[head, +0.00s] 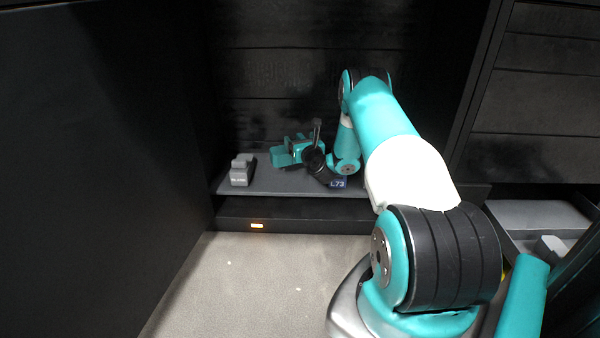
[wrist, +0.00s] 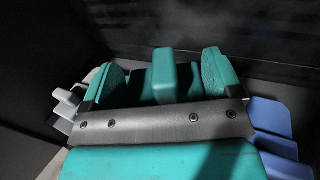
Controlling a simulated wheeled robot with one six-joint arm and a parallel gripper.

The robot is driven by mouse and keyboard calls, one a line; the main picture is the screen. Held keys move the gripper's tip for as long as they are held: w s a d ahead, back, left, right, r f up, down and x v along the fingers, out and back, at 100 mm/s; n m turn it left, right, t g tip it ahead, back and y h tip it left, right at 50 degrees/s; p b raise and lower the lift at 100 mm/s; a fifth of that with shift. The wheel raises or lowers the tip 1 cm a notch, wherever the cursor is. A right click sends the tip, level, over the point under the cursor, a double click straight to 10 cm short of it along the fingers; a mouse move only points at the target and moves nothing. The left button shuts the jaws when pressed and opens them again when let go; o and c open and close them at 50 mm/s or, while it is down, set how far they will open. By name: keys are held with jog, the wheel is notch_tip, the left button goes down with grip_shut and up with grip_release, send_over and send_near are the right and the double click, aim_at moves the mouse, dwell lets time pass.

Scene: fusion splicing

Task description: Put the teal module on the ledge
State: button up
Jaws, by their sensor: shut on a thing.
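The teal module (head: 281,158) is at the left end of my gripper (head: 302,150) in the head view, over the ledge (head: 268,187). My gripper is shut on it. In the wrist view the module's upright teal tab (wrist: 163,76) shows between the two teal fingers. The module's underside is hidden, so I cannot tell whether it touches the ledge or hangs just above it.
A grey block (head: 240,171) stands at the ledge's left end. A blue piece (head: 338,184) marked L73 is to the right, partly hidden by my arm. Dark walls close in the left and back. An open drawer (head: 540,214) is at right.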

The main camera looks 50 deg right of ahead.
notch_tip(320, 180, down, 8)
jog(key=b, duration=0.4)
jog(key=shift+r, duration=0.1)
